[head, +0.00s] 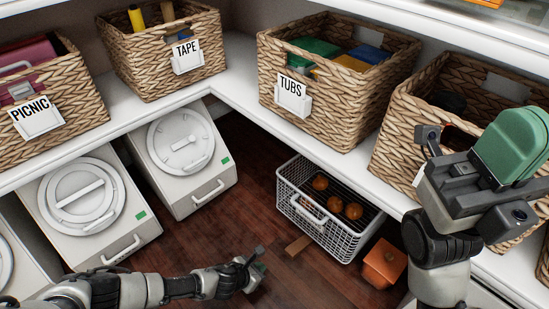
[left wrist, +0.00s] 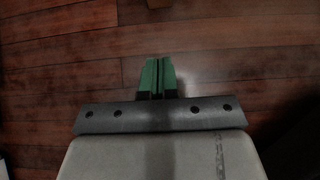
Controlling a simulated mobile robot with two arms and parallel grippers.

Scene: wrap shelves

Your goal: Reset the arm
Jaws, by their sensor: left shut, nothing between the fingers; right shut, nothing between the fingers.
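My left gripper (head: 261,269) is low in the head view, over the dark wood floor, at the end of my arm from the left. In the left wrist view its green fingers (left wrist: 158,77) are together with nothing between them, above bare floor. My right gripper (head: 512,146) is large and close at the right of the head view, with its green part uppermost. It is shut and empty, and it covers part of the right-hand basket.
Woven baskets labelled PICNIC (head: 60,95), TAPE (head: 150,62) and TUBS (head: 340,95) stand on the white shelf. Another basket (head: 400,115) is behind my right gripper. Below are white round-lidded bins (head: 180,145), a wire basket of round orange-brown items (head: 300,205) and an orange box (head: 384,264).

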